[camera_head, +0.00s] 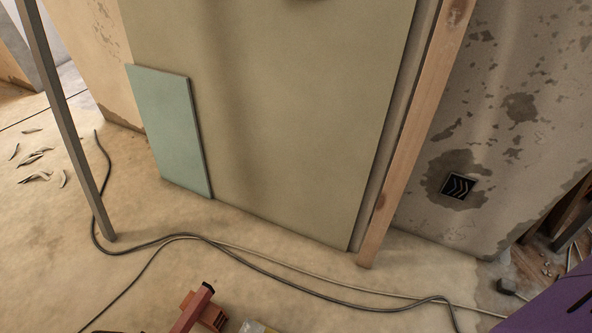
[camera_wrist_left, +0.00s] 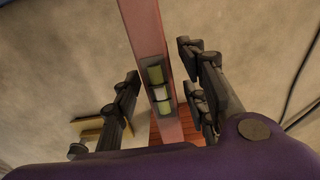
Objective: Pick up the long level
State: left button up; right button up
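The long level is a reddish bar (camera_wrist_left: 150,38) with a vial window of yellow-green and white blocks, seen in the left wrist view. It runs up between the fingers of my left gripper (camera_wrist_left: 160,65), which is open with a gap visible on both sides of the bar. In the head view, a red bar with a dark end (camera_head: 192,309), likely the level's end, shows at the bottom edge; the rest is cut off. Neither gripper shows in the head view.
Red brick (camera_wrist_left: 162,133) lies below the level in the wrist view, beside a tan board (camera_wrist_left: 88,131). Cables (camera_head: 290,283) cross the floor. A grey post (camera_head: 78,150), a wooden post (camera_head: 415,140) and a green panel (camera_head: 170,130) stand behind.

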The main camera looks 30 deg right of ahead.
pick_arm(q)
grip_shut()
